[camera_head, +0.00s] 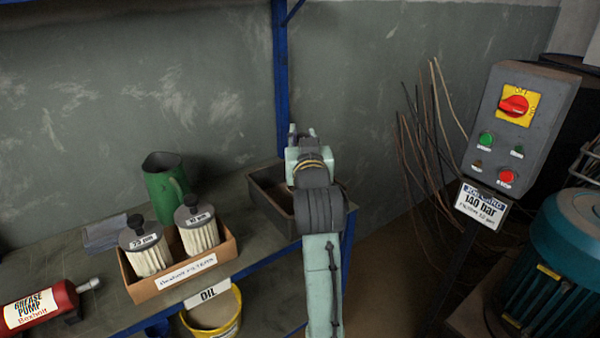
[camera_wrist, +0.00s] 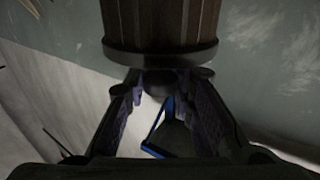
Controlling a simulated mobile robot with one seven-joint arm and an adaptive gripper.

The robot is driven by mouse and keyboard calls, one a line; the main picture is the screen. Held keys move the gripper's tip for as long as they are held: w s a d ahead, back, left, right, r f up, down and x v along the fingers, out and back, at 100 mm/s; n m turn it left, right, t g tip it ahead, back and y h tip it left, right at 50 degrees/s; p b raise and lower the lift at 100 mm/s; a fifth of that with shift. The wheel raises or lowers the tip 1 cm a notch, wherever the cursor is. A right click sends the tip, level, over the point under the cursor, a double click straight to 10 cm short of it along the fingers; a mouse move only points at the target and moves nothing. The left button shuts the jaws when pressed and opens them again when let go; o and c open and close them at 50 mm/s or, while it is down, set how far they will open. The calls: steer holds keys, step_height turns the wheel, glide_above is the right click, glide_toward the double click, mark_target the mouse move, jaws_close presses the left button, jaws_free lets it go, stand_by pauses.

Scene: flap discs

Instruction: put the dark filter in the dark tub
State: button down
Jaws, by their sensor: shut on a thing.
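The dark filter (camera_wrist: 160,26) shows at the top of the wrist view, with brown pleats and a dark end cap. My gripper (camera_wrist: 158,88) is shut on the knob at the cap, its fingers on either side. In the head view my arm hides the filter, and only the wrist part around my gripper (camera_head: 301,136) shows, near the back wall. The dark tub (camera_head: 262,205) is a grey-black open bin on the bench, just left of and partly behind my arm. Its right part and much of its inside are hidden.
A cardboard box (camera_head: 185,279) holds two pale filters with dark caps. A green jug (camera_head: 165,188) stands behind it. A red grease pump (camera_head: 42,306) lies at the left. A blue post (camera_head: 281,80) rises behind the tub. A control box (camera_head: 520,125) and teal motor (camera_head: 560,265) stand right.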

glide_above(290, 189)
steer(key=w+d, duration=0.3)
steer(key=shift+s+a+f, duration=0.1)
steer(key=shift+s+f, duration=0.05)
steer(key=shift+f, duration=1.35)
steer(key=shift+s+f, duration=0.1)
steer(key=shift+f, duration=1.4)
steer(key=shift+f, duration=0.15)
steer(key=c, duration=1.4)
jaws_free()
steer(key=shift+o, duration=0.2)
